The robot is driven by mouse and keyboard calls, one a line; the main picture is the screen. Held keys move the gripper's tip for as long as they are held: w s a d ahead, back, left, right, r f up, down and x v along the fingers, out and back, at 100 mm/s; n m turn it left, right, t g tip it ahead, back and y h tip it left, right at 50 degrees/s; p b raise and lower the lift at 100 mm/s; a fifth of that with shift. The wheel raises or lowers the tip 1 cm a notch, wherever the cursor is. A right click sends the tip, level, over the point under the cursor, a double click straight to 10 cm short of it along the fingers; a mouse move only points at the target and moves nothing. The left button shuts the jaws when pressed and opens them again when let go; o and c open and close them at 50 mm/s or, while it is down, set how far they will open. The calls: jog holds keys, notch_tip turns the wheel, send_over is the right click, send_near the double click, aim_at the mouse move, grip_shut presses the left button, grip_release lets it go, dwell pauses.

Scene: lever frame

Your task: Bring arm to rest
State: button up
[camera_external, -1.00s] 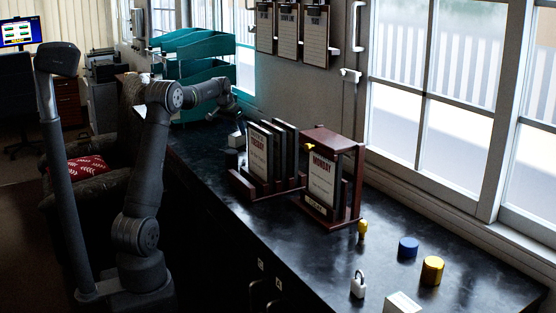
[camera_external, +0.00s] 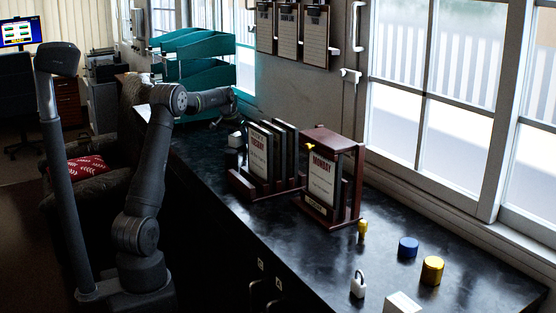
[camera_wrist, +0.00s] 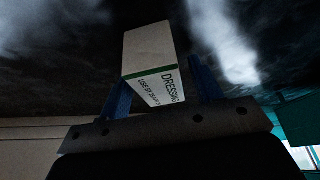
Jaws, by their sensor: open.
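My arm reaches over the far end of the dark counter (camera_external: 205,155). My gripper (camera_external: 228,122) is small and dark in the external view, above a white box (camera_external: 235,141). In the wrist view, the two blue fingers of my gripper (camera_wrist: 158,84) stand apart. The white box (camera_wrist: 150,55), with a green stripe and the word DRESSING, shows between them with gaps at the sides. I cannot tell whether it lies between the fingertips or beyond them.
Teal trays (camera_external: 205,72) stand close behind my gripper. A dark wooden rack of binders (camera_external: 266,160) and a frame marked MONDAY (camera_external: 322,180) stand to the right. A padlock (camera_external: 358,286), blue cylinder (camera_external: 408,247) and yellow cylinder (camera_external: 432,270) are on the near counter.

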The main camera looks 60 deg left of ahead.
jog(key=r, duration=0.3)
jog(key=d+r, duration=0.1)
jog(key=r, duration=0.1)
jog(key=shift+w, duration=0.1)
jog(key=w+d+r, duration=0.1)
jog(key=d+r, duration=0.6)
jog(key=d, duration=0.4)
notch_tip(320, 180, up, 17)
jog(key=w+d+m+h, duration=0.1)
jog(key=w+d, duration=0.3)
jog(key=d, duration=0.5)
jog(key=shift+d+r+m, duration=0.15)
jog(key=shift+r+m, duration=0.05)
jog(key=shift+m, duration=0.4)
